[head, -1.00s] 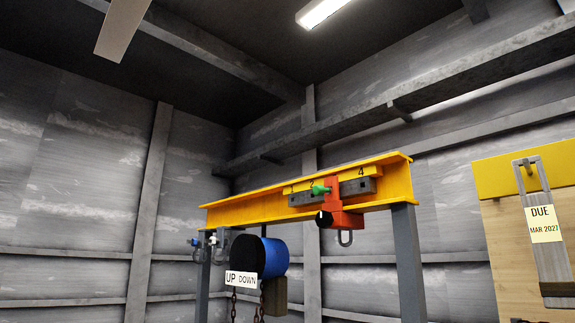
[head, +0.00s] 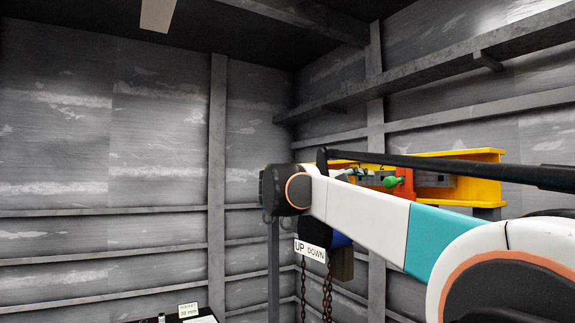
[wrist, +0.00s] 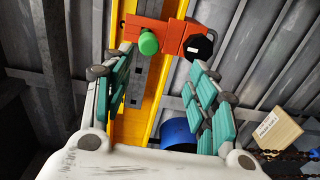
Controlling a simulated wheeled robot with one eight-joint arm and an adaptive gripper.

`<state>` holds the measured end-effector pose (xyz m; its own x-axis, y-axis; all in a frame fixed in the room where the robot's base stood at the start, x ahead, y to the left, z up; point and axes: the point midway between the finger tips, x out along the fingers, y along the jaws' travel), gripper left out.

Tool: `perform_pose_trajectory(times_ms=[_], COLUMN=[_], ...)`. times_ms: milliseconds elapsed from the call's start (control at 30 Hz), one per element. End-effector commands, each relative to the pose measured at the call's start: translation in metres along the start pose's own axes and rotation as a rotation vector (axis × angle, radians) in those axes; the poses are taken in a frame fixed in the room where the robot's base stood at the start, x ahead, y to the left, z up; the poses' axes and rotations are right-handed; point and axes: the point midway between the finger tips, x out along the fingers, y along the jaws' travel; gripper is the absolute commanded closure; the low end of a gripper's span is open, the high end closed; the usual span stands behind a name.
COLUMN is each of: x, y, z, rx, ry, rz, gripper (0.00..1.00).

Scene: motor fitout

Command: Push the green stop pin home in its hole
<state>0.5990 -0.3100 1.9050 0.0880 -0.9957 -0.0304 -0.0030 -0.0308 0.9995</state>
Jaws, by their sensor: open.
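The green stop pin (wrist: 148,43) shows its rounded head against the orange trolley block (wrist: 172,33) in the wrist view. How deep the pin sits, and its hole, cannot be seen. In the head view the green pin (head: 391,181) shows just above my arm, beside the orange block (head: 405,184). My gripper (wrist: 160,60) is open, with its teal-padded fingers spread and nothing held between them. The pin head lies ahead of the fingers, nearer the left fingertip. I cannot tell whether that fingertip touches anything. In the head view my arm covers much of the beam.
The yellow beam (wrist: 152,105) runs behind the block, with a grey numbered strip (head: 434,179) along it. A black round part (wrist: 200,47) sits at the block's right. A blue drum (wrist: 178,133) lies below. Chains (head: 327,292) hang under the UP DOWN sign (head: 310,251).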

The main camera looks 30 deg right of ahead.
Motion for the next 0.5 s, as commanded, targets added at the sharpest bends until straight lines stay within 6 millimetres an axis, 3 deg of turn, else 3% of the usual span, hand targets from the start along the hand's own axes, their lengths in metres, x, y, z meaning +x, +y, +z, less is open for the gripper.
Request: perform_pose_trajectory(times_ms=[100,500], x=[0.003,0.033], y=[0.015,0.015], z=[-0.004,-0.003], rx=[-0.006,-0.007], ry=[-0.01,-0.012], rz=[0.029,0.031], gripper=[0.47,0.47])
